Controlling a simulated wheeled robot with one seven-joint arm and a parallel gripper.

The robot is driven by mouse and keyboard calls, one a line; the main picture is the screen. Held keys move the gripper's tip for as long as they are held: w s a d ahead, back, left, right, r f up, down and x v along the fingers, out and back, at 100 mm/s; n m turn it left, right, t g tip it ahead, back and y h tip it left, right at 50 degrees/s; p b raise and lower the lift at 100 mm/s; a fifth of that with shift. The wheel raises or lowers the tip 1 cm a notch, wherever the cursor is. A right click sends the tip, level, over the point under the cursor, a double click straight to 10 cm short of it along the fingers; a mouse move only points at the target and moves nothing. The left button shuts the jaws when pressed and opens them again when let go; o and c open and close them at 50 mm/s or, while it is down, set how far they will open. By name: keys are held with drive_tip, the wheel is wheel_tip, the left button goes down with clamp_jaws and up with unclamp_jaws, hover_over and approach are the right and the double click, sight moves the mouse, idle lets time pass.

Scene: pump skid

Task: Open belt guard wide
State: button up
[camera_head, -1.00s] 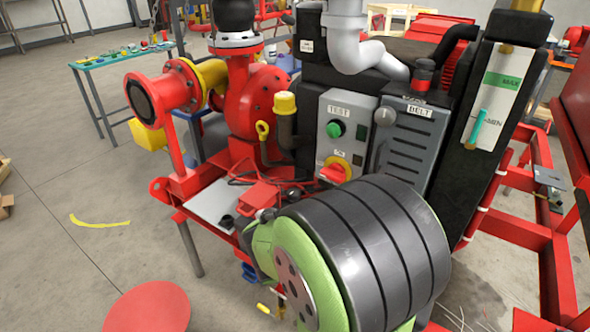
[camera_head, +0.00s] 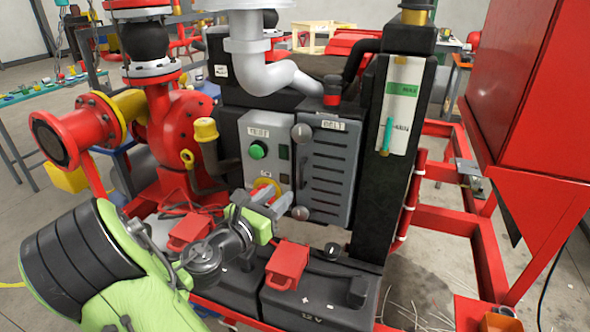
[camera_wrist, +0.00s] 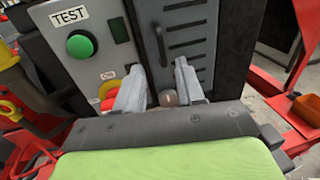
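The belt guard (camera_head: 332,172) is a grey louvred panel labelled BELT, right of the test panel. It looks shut. It has an upper round knob (camera_head: 301,133), a dark upright handle and a lower round knob (camera_head: 300,213) along its left edge. My gripper (camera_head: 277,196) is just left of the lower knob in the head view. In the wrist view my gripper (camera_wrist: 160,75) is open, its two grey fingers apart, with the lower knob (camera_wrist: 168,98) showing between them. The guard (camera_wrist: 185,40) is ahead. I cannot tell whether the fingers touch the knob.
The test panel (camera_head: 262,150) with a green button and a red-yellow switch stands close left of the guard. A black column (camera_head: 380,200) with a gauge stands to the right. A battery with a red terminal cover (camera_head: 287,265) lies below. A red cabinet (camera_head: 530,90) is at far right.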

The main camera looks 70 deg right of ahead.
sight(300, 177)
drive_tip(key=b+x, duration=0.1)
drive_tip(key=x, duration=0.8)
drive_tip(key=shift+f, duration=0.15)
drive_tip(key=shift+a, duration=0.1)
clamp_jaws()
